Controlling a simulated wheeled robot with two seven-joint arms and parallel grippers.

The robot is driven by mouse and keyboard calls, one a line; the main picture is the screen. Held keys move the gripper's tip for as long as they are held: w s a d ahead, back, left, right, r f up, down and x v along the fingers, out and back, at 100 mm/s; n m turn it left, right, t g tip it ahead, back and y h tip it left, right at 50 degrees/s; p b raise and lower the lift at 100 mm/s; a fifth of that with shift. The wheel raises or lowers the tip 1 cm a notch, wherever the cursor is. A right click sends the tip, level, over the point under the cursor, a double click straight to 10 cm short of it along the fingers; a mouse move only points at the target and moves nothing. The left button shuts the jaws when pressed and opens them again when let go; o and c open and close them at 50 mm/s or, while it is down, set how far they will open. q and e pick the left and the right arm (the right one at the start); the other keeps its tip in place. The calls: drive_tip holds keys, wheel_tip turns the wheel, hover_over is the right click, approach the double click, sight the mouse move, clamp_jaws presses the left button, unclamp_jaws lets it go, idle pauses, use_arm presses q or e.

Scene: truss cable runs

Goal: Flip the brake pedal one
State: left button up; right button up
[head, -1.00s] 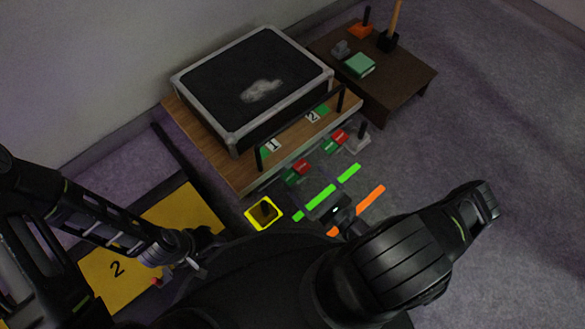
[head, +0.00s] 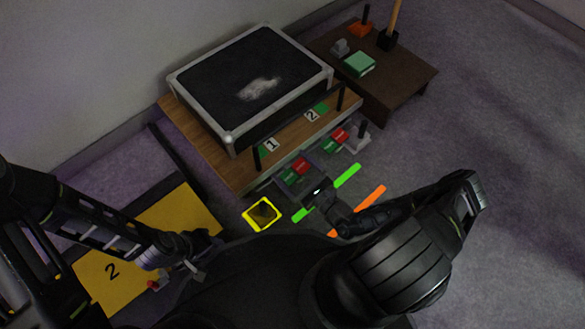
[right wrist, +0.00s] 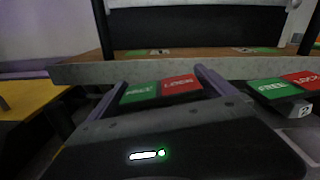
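Brake pedal one (head: 300,167) is a rocker pad, half green and half red, low at the front edge of the wooden cart, below label 1. In the right wrist view its green FREE half (right wrist: 139,92) is left and its red LOCK half (right wrist: 181,85) right. I cannot tell which half is lower. My right gripper (head: 298,172) is open, with one finger on each side of the pedal in the right wrist view (right wrist: 163,88). Contact cannot be made out. My left gripper (head: 196,270) is low at the left, away from the cart; its fingers are unclear.
A second green and red pedal (head: 335,140) sits to the right, also in the right wrist view (right wrist: 287,85). A black case (head: 250,85) rests on the cart (head: 215,150). A brown table (head: 410,85) stands behind right. A yellow-framed square (head: 262,214) and green and orange strips mark the floor.

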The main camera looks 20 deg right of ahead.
sight(301, 177)
drive_tip(key=c, duration=1)
drive_tip(key=shift+m, duration=1.1)
drive_tip(key=shift+d+m+p, duration=0.1)
drive_tip(key=shift+m+p, duration=0.2)
drive_tip(key=shift+m, duration=0.9)
drive_tip(key=o, duration=1.2)
drive_tip(key=p+v, duration=0.2)
drive_tip(key=v, duration=0.5)
drive_tip(key=shift+s+d, duration=0.15)
drive_tip(key=shift+s, duration=0.25)
